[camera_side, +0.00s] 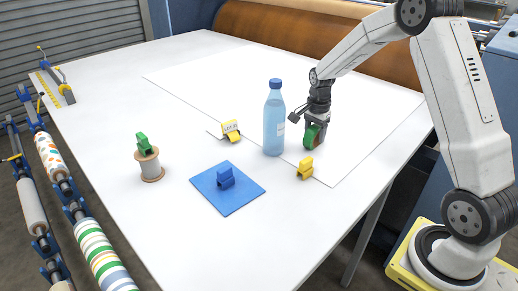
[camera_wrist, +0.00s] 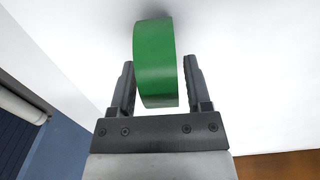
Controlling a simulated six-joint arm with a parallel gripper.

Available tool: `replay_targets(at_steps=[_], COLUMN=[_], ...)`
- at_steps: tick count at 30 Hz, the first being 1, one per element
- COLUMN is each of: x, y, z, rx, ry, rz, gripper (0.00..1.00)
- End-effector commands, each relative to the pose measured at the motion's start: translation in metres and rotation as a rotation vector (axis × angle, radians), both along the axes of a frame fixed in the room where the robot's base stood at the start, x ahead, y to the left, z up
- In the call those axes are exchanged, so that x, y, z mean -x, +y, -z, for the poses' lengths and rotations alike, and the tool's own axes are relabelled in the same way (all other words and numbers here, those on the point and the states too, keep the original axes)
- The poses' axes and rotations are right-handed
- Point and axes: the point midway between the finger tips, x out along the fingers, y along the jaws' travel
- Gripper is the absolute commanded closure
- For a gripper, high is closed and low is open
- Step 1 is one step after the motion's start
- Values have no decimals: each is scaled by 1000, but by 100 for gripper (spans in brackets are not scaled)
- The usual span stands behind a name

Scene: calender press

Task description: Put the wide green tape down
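The wide green tape (camera_side: 311,137) stands on edge at the white table's right part, behind the yellow clip and right of the bottle. In the wrist view the green tape (camera_wrist: 155,65) sits between the two fingers of my gripper (camera_wrist: 159,62). A narrow gap shows between the tape and the right finger; the left finger lies close against the tape's edge. My gripper (camera_side: 317,122) points down over the tape from above. A dark shadow at the tape's far end suggests it touches the table.
A blue water bottle (camera_side: 274,122) stands just left of my gripper. A yellow clip (camera_side: 305,168), a yellow tape dispenser (camera_side: 231,131), a blue mat (camera_side: 238,201) with a blue clip (camera_side: 225,177), and a spool with a green clip (camera_side: 148,163) lie around. The table's back is clear.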

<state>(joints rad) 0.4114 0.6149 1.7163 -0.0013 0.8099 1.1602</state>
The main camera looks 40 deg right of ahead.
Motion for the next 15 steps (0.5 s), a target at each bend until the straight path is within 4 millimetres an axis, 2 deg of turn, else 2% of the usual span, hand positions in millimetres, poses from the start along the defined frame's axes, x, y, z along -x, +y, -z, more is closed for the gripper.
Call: replay_targets(at_steps=[15], x=[0], y=[0], z=[-6], rx=[0], ry=[-1], rz=[0], gripper=[24])
